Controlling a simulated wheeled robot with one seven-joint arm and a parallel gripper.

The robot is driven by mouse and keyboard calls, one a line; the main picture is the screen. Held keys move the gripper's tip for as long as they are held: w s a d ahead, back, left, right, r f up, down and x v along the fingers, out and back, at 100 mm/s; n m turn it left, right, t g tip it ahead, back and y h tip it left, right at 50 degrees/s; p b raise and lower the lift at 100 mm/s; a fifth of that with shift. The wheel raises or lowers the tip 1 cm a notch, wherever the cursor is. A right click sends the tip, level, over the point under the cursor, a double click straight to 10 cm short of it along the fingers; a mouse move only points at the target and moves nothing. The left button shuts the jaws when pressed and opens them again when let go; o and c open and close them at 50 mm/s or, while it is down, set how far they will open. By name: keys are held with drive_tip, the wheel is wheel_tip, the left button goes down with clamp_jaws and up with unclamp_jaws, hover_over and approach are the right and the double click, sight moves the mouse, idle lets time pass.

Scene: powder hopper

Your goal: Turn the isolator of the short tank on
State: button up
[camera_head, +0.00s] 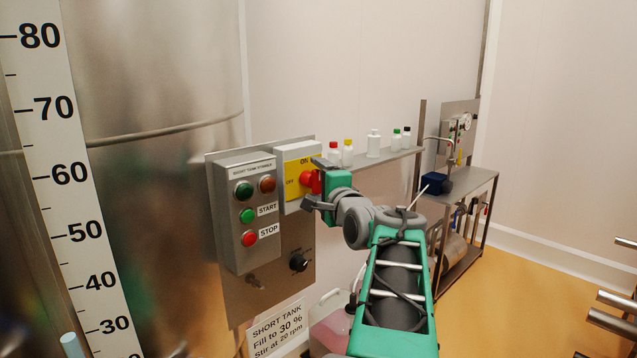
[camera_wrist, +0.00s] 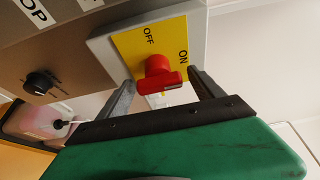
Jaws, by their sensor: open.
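The isolator is a red rotary knob on a yellow plate marked ON and OFF, in a pale grey box. In the head view the yellow plate (camera_head: 291,170) and the red knob (camera_head: 309,180) show behind my gripper (camera_head: 318,182), which partly hides them. In the wrist view the red knob (camera_wrist: 160,75) stands between the two open fingers of my gripper (camera_wrist: 160,95), one on each side.
Left of the isolator is the short tank control box (camera_head: 247,210) with lamps and START and STOP buttons. A black knob (camera_head: 300,262) sits below. A shelf with small bottles (camera_head: 373,143) is at the right. The steel tank (camera_head: 150,80) fills the left.

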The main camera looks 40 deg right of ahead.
drive_tip(key=b+v, duration=0.3)
drive_tip(key=v, duration=0.5)
drive_tip(key=shift+w, duration=0.1)
